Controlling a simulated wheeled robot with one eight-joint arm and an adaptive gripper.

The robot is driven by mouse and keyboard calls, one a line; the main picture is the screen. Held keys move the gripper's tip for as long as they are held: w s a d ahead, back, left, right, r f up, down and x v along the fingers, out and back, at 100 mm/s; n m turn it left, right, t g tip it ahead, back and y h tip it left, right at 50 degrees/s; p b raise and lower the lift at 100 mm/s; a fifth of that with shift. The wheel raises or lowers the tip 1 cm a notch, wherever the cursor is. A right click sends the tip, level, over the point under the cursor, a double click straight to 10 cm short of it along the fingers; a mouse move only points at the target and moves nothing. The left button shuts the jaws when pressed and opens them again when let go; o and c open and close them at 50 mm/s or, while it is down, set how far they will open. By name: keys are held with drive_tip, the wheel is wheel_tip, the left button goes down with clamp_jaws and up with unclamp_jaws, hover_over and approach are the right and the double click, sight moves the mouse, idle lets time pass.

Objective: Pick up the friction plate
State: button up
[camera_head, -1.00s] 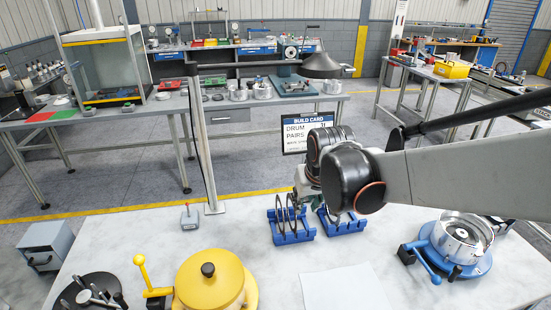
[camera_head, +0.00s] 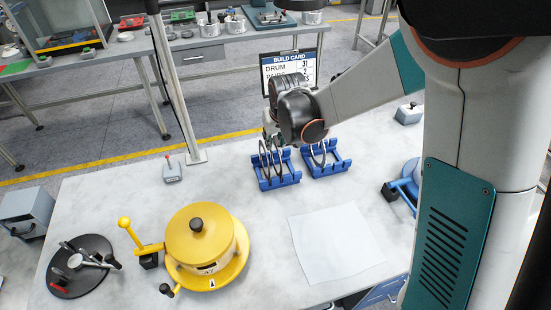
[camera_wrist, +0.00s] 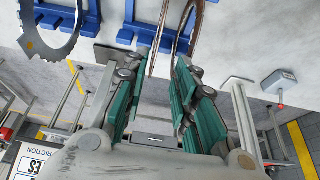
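Thin ring-shaped plates stand on edge in a blue rack (camera_head: 278,184) on the pale bench. In the wrist view, one thin brownish plate (camera_wrist: 158,38) is seen nearly edge-on between the fingers, with a second brownish plate (camera_wrist: 190,27) close by the right finger. I cannot tell which is the friction plate meant. My gripper (camera_wrist: 155,70) is open, its green-padded fingers on either side of the first plate, with a gap visible. Contact with the second plate is unclear. In the head view my arm hides most of the gripper above the rack.
A second blue rack (camera_head: 338,168) beside it holds a grey toothed ring (camera_wrist: 58,28). A build card (camera_head: 290,68) stands behind. A yellow drum fixture (camera_head: 205,238), a dark round tray (camera_head: 62,284) and a white sheet (camera_head: 337,245) lie nearer, with bare bench between.

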sight(276, 145)
drive_tip(key=shift+d+b+x, duration=0.15)
drive_tip(key=shift+b+x, duration=0.2)
drive_tip(key=shift+x, duration=1)
drive_tip(key=shift+d+b+x, duration=0.2)
drive_tip(key=shift+b+x, duration=0.1)
drive_tip(key=shift+x, duration=1.05)
drive_tip(key=shift+w+r, duration=0.1)
drive_tip(key=shift+w, duration=0.05)
drive_tip(key=shift+c, duration=0.2)
clamp_jaws()
